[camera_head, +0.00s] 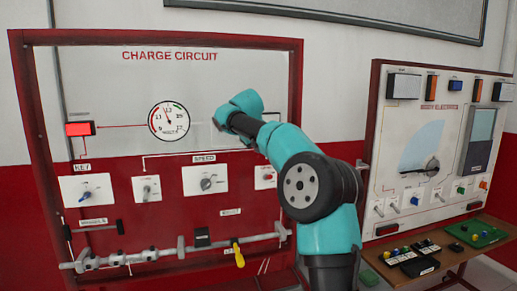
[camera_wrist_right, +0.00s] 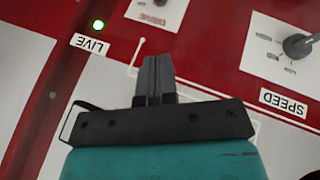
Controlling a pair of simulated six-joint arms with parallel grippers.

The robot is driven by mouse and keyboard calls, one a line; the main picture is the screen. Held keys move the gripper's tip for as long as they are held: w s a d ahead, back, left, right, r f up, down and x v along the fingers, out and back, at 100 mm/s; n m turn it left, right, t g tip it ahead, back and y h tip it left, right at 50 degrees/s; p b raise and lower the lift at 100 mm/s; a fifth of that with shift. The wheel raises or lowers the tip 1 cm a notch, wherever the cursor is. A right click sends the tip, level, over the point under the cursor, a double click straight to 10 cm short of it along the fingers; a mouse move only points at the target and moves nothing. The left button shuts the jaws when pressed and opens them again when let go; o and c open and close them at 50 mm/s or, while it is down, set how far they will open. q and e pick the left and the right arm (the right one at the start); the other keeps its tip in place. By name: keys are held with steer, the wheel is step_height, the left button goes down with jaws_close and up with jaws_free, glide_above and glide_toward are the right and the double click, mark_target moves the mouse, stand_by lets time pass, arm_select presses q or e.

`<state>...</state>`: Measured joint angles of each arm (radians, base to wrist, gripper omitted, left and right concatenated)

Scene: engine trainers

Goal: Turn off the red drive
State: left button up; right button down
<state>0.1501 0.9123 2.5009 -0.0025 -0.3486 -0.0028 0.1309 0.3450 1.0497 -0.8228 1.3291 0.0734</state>
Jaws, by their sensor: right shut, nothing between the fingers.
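The drive control (camera_head: 266,177) is a small white plate with a red part, low on the right of the charge circuit panel (camera_head: 100,150). In the right wrist view the drive plate (camera_wrist_right: 155,15), with a red "DRIVE" label, is at the top, cut by the frame edge. Its switch position cannot be told. My right gripper (camera_head: 218,123) is in front of the panel, right of the voltmeter and above the drive plate. Its fingers (camera_wrist_right: 154,70) are shut and empty, apart from the plate. My left gripper is not in view.
The speed knob (camera_head: 206,183) is left of the drive plate. A green lamp (camera_wrist_right: 96,25) is lit by the "LIVE" label. A rod with a yellow handle (camera_head: 238,254) runs below. The body electrics panel (camera_head: 430,150) and a small table (camera_head: 455,262) are at right.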

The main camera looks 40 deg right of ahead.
glide_above(269, 177)
steer(key=w+a, duration=0.2)
steer(key=f, duration=0.6)
steer(key=shift+w+d, duration=0.1)
steer(key=shift+w, duration=0.1)
steer(key=shift+s+d+f, duration=0.25)
steer(key=shift+s+f, duration=0.1)
steer(key=shift+f, duration=0.3)
steer(key=shift+s+d+f, duration=0.2)
steer(key=shift+s+f, duration=0.1)
steer(key=shift+f, duration=0.3)
steer(key=shift+s+d+f, duration=0.1)
steer(key=shift+s+f, duration=0.15)
steer(key=shift+f, duration=0.3)
